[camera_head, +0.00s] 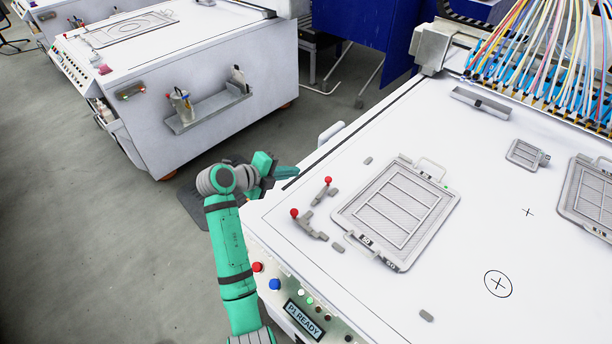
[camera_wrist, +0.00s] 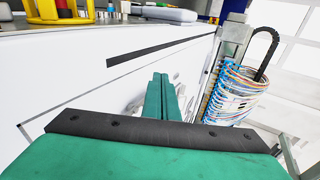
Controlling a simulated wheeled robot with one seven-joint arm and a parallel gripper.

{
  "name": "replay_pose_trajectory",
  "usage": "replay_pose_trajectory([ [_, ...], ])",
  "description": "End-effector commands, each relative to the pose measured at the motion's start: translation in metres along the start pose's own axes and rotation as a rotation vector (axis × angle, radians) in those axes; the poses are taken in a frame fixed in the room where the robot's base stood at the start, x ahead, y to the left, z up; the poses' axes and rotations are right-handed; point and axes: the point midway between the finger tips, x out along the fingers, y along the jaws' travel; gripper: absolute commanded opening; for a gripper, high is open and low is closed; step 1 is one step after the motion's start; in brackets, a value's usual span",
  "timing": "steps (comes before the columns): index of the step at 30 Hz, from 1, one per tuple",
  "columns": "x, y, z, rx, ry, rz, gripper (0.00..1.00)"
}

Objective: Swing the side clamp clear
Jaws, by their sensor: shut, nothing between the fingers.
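Two small grey clamps with red ball knobs stand on the white table beside the framed grey plate (camera_head: 397,213). One clamp (camera_head: 322,192) is at the plate's left edge. The other clamp (camera_head: 309,228) is nearer the front left corner. I cannot tell from the picture which is the side clamp. My gripper (camera_head: 292,172) is off the table's left edge in the head view, left of both clamps and touching neither. Its two green fingers (camera_wrist: 161,97) lie together, shut and empty, in the wrist view. I cannot make out the clamps in the wrist view.
A panel of buttons (camera_head: 290,292) runs along the table's front. A smaller grey plate (camera_head: 526,154) and another framed plate (camera_head: 589,197) lie to the right. Coloured hoses (camera_head: 545,45) hang at the back right. A second white machine (camera_head: 150,70) stands across the floor.

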Motion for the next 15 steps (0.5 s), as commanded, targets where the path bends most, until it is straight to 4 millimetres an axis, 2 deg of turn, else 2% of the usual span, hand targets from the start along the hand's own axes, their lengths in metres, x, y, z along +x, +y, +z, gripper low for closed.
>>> replay_pose_trajectory([
  [6,-0.032,-0.004,0.021,0.001,-0.001,-0.001,0.00],
  [15,-0.047,-0.006,0.031,0.001,0.001,0.000,0.00],
])
